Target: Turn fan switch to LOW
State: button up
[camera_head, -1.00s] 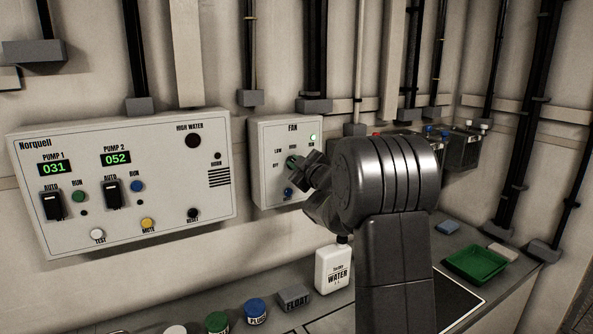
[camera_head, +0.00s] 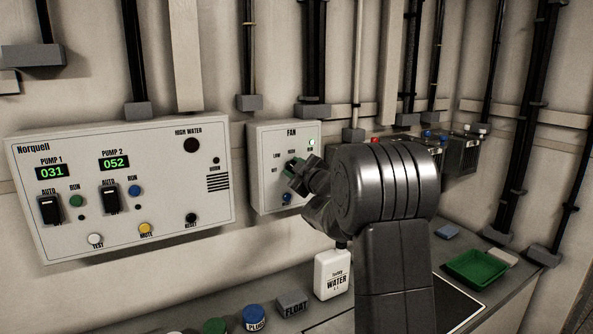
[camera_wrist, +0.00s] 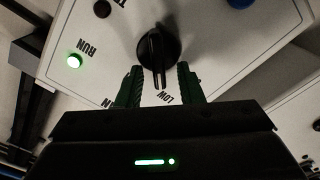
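The fan box (camera_head: 262,196) hangs on the wall, right of the pump panel, with its lit RUN lamp (camera_head: 311,142). The black fan switch (camera_wrist: 158,57) shows in the wrist view; its ridge and pale mark point down toward the LOW label (camera_wrist: 165,97). My gripper (camera_wrist: 159,84) is open, its green-tinted fingers on either side of the ridge's lower end, with gaps visible. Whether either finger touches the switch cannot be told. The fingers hide parts of the other labels. In the head view my gripper (camera_head: 293,172) covers most of the switch.
The pump panel (camera_head: 120,215) with switches, buttons and lamps is close on the left. Below stand a white water jug (camera_head: 332,276), a FLOAT block (camera_head: 292,303) and blue and green lidded containers. A green tray (camera_head: 478,268) lies at the right of the counter.

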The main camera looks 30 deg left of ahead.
jog(key=b+v, duration=0.1)
jog(key=v, duration=1.3)
jog(key=shift+a, duration=0.15)
jog(key=p+x, duration=0.1)
jog(key=x, duration=1.2)
jog(key=shift+w+a, duration=0.3)
